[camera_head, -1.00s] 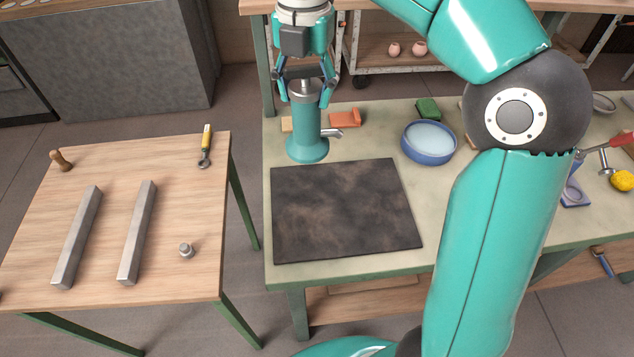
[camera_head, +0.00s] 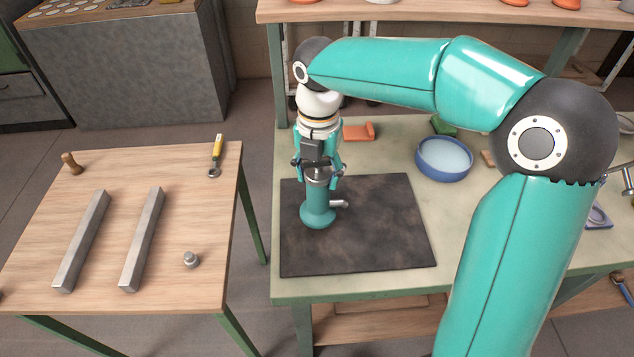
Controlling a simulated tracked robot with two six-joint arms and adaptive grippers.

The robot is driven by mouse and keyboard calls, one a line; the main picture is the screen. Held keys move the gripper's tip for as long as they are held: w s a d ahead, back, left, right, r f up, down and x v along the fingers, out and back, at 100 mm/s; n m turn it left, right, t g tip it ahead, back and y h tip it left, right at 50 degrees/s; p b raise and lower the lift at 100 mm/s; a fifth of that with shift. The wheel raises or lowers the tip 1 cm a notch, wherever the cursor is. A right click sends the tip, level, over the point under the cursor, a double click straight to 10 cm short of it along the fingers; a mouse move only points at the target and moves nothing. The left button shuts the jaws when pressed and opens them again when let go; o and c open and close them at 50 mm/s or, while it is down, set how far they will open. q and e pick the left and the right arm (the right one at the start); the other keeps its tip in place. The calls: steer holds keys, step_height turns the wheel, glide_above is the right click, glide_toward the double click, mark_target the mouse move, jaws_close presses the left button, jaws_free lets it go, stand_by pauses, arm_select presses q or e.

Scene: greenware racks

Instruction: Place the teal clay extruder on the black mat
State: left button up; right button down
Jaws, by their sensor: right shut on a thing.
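The teal clay extruder (camera_head: 318,206) is upright over the left part of the black mat (camera_head: 385,240), its metal spout pointing right. Its base looks to be at the mat's surface, but I cannot tell whether it touches or hangs just above. My right gripper (camera_head: 318,170) points down and is shut on the extruder's upper part. The black mat lies flat on the green-topped table. My left gripper is not in view.
A blue bowl (camera_head: 444,160), an orange block (camera_head: 358,132) and a green block (camera_head: 443,125) stand behind the mat. The wooden table (camera_head: 110,220) at left holds two metal bars (camera_head: 143,238) and small tools. The mat's right and front parts are bare.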

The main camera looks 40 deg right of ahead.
step_height(320, 180, down, 2)
steer(key=shift+w+f, duration=0.1)
steer(key=shift+f, duration=0.15)
steer(key=shift+c, duration=1)
jaws_free()
step_height(320, 180, up, 12)
steer(key=shift+r+p, duration=0.1)
steer(key=shift+p, duration=0.5)
